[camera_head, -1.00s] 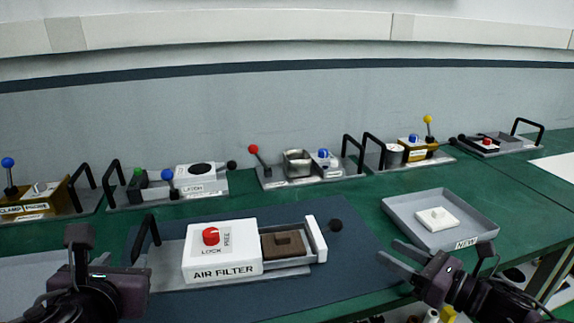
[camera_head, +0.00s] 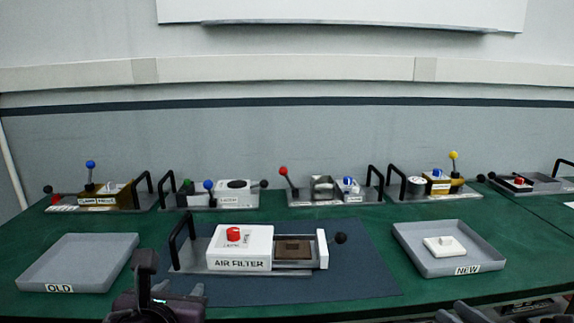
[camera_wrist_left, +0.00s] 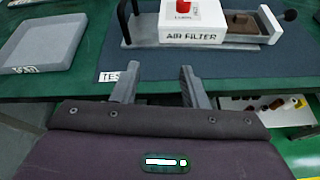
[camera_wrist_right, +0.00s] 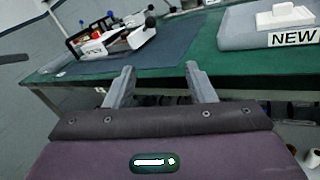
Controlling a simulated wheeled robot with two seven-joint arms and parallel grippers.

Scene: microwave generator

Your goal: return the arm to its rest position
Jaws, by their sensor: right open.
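My left gripper (camera_head: 178,296) is low at the front edge of the green table, left of centre, in front of the air filter unit (camera_head: 240,243). In the left wrist view its two fingers (camera_wrist_left: 157,82) are apart with nothing between them. My right gripper (camera_head: 462,313) shows only partly at the bottom edge of the head view, below the NEW tray (camera_head: 484,264). In the right wrist view its fingers (camera_wrist_right: 160,76) are apart and empty, in front of the table's edge. The air filter unit has a red knob (camera_head: 233,234) and a brown filter (camera_head: 292,249) in its open drawer.
The OLD tray (camera_head: 98,262) at the left is empty. A white block (camera_head: 444,246) lies in the NEW tray. Several fixtures with levers and black handles line the back of the table. The dark blue mat (camera_head: 345,268) is clear around the unit.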

